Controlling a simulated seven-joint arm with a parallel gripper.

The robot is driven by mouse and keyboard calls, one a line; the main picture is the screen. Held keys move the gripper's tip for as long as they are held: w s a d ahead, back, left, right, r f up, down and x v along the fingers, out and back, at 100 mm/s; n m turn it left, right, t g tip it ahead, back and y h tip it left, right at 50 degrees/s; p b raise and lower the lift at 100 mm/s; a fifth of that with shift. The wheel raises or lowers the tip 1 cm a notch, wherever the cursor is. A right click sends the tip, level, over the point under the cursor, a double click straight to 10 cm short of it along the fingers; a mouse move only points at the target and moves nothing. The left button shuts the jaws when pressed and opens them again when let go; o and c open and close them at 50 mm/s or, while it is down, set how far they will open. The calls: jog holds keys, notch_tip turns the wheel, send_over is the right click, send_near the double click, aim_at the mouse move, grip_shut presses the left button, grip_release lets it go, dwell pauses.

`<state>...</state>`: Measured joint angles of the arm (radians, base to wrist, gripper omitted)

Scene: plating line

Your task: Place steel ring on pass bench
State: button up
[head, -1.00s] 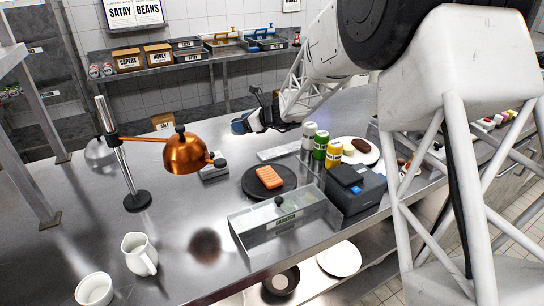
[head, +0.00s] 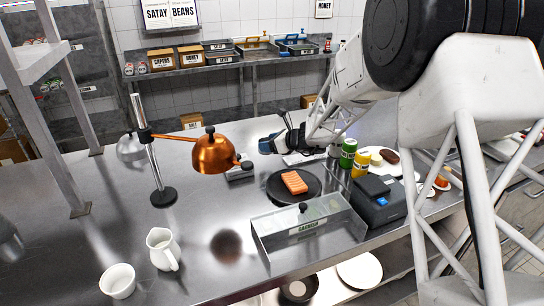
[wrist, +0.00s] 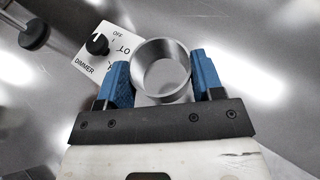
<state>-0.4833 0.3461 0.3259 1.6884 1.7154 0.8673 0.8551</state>
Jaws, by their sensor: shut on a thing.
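The steel ring (wrist: 162,95) is a short open cylinder in the wrist view. My gripper (wrist: 160,72) is shut on it, with a blue finger on each side. In the head view my gripper (head: 270,146) is over the far part of the steel bench (head: 110,230), behind the dimmer box (head: 240,172); the ring cannot be made out there. In the wrist view the dimmer box (wrist: 88,62) shows just left of the ring, partly hidden by it and the left finger. I cannot tell how high the ring is above the bench.
A copper lamp (head: 213,155) on a stand is left of my gripper. A dark plate (head: 275,188) with an orange block, a clear garnish box (head: 310,232) and a black device (head: 378,200) are nearer. A white jug (head: 162,248) and cup (head: 118,281) stand front left.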

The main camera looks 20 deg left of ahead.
jog(key=shift+f, duration=0.8)
jog(key=shift+f, duration=1.9)
jog(key=shift+f, duration=0.15)
jog(key=o, duration=0.9)
jog(key=shift+o, duration=0.2)
